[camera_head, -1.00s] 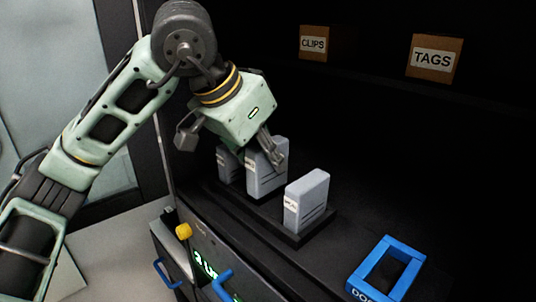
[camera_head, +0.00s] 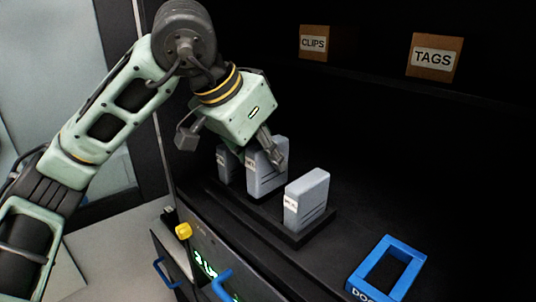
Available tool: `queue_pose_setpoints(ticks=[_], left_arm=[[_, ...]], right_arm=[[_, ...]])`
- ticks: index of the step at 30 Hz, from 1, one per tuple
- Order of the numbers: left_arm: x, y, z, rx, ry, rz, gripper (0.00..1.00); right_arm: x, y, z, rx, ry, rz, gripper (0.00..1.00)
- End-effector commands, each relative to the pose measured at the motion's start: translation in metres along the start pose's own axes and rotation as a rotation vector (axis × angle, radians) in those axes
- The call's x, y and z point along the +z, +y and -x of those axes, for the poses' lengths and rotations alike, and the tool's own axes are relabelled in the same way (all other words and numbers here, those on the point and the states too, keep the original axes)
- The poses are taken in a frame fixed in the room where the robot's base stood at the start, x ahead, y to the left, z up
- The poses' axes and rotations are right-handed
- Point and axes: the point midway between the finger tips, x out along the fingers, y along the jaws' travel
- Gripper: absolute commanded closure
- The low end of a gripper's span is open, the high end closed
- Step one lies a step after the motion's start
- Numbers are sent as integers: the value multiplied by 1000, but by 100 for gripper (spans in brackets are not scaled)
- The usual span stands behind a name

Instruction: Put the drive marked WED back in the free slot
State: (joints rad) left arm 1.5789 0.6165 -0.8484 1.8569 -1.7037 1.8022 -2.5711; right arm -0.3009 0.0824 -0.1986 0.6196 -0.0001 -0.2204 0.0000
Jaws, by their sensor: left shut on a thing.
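Three grey drives stand upright in a dark rack (camera_head: 295,240): a left drive (camera_head: 224,168), a middle drive (camera_head: 266,180) and a right drive (camera_head: 308,198). Each has a small white label, too small to read surely, so I cannot tell which is marked WED. My left gripper (camera_head: 233,150) reaches down from above and is shut on the middle drive, with one finger across its upper right side. The left drive is partly hidden behind the middle one. A bare gap in the rack shows between the middle and right drives. My right gripper is not in view.
An empty blue frame marked with partly cut-off letters (camera_head: 355,284) lies at the lower right. Boxes marked CLIPS (camera_head: 313,44) and TAGS (camera_head: 434,58) stand on the back shelf. A yellow knob (camera_head: 183,231) and blue handles (camera_head: 222,284) are at the front.

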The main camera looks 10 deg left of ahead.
Motion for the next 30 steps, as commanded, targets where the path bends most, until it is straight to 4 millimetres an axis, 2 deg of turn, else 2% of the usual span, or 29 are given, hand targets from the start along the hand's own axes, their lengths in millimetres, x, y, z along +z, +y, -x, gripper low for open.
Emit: queue_pose_setpoints(ticks=[30], left_arm=[[5,0,-8,0,2,0,100]], right_arm=[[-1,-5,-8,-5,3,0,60]])
